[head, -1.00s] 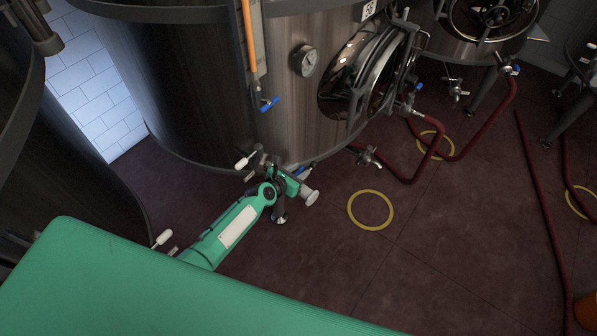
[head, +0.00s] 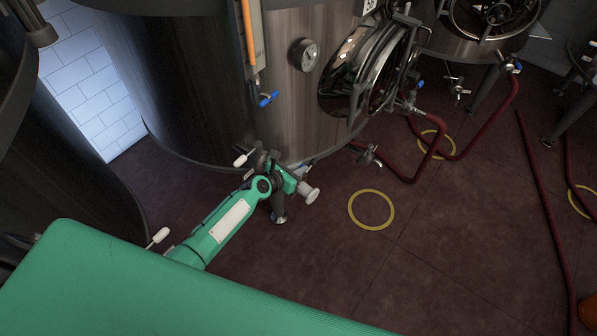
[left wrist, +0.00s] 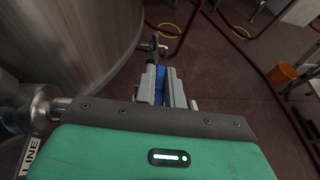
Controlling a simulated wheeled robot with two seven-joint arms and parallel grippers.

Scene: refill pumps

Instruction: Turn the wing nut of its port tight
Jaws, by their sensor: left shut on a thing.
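My left gripper (head: 301,172) is low at the bottom edge of the large tank (head: 300,118), beside the floor. In the left wrist view its two grey fingers (left wrist: 167,88) are closed around a narrow blue part (left wrist: 160,84). I cannot tell whether this blue part is the wing nut or a valve handle, because the fingers cover most of it. A steel valve fitting (left wrist: 154,45) shows just beyond the fingertips; it also appears right of the gripper in the head view (head: 368,155). My right gripper is not in view.
A round steel manway door (head: 372,75) stands out from the tank. Dark red hoses (head: 462,150) lie over the floor, with yellow rings (head: 371,228) marked on it. A blue-handled valve (head: 267,99) hangs on the tank front. An orange bucket (left wrist: 281,75) stands at the right.

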